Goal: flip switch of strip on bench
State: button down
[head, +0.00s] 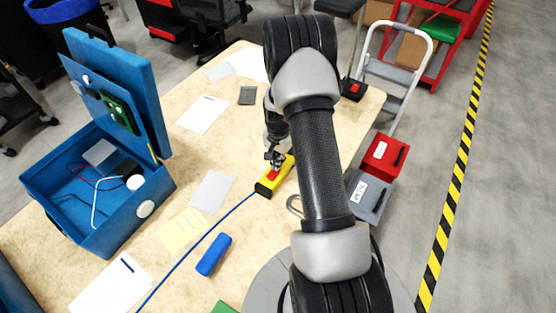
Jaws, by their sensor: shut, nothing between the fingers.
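The power strip (266,187) is a yellow bar with a black end and a red switch (273,174) on top. It lies on the bench (170,270), slanting up to the right, with a blue cable (200,241) running from its black end to the lower left. My gripper (275,163) is shut and empty. It is right at the strip's red switch, pointing down. Whether the fingertips touch the switch cannot be told. My arm hides the bench just right of the strip. The switch's position is too small to tell.
An open blue case (62,190) with wired parts stands at the left. A blue cylinder (214,255) and several papers (202,114) lie around the strip. Red (385,155) and grey (368,197) bins stand beyond the bench's right edge. A black box with a red button (353,89) sits at the far corner.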

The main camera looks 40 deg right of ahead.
jog(key=shift+d+f+b, duration=0.1)
jog(key=shift+f+b, duration=0.35)
jog(key=shift+f, duration=0.05)
jog(key=shift+r, duration=0.2)
jog(key=shift+r+p, duration=0.6)
jog(key=shift+r, duration=0.1)
jog(key=shift+r, duration=0.1)
jog(key=shift+w+r, duration=0.1)
jog(key=shift+r, duration=0.25)
notch_tip(320, 180, up, 13)
jog(key=d+p, duration=0.1)
jog(key=p, duration=0.3)
jog(key=shift+w+d, duration=0.25)
jog(key=shift+d, duration=0.15)
